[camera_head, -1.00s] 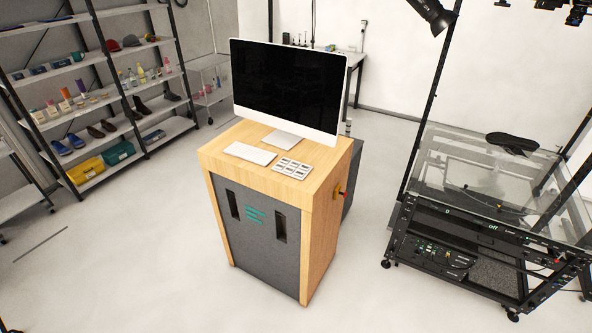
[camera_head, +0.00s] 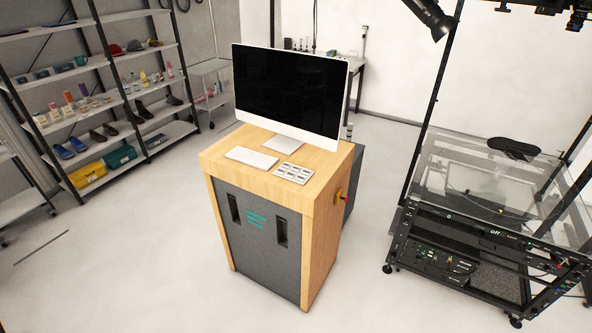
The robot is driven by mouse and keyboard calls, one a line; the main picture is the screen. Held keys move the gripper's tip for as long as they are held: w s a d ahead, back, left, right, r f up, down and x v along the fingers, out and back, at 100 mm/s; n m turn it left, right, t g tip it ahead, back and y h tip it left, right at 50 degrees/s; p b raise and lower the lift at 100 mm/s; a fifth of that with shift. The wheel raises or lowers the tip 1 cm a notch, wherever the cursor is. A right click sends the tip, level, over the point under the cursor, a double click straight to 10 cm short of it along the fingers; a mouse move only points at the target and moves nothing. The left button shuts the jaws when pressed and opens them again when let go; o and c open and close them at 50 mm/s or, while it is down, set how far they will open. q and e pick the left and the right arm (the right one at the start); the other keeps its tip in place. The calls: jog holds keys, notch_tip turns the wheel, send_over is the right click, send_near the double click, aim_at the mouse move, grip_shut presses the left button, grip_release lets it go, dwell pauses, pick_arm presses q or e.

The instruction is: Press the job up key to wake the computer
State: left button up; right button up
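The computer monitor (camera_head: 288,92) stands on a wooden-topped cabinet (camera_head: 222,149) with a grey front. Its screen is black. A white keyboard (camera_head: 251,157) lies on the cabinet top in front of the monitor. A small white key pad (camera_head: 293,172) with several grey keys lies to the right of the keyboard. The labels on its keys are too small to read, so I cannot tell which is the job up key. Neither of my grippers shows in the head view.
A black-framed turntable rig (camera_head: 470,235) with a glass top stands at the right, a dark shoe (camera_head: 514,148) on it. Shelves (camera_head: 100,110) with shoes, bottles and boxes line the left. The floor in front is clear.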

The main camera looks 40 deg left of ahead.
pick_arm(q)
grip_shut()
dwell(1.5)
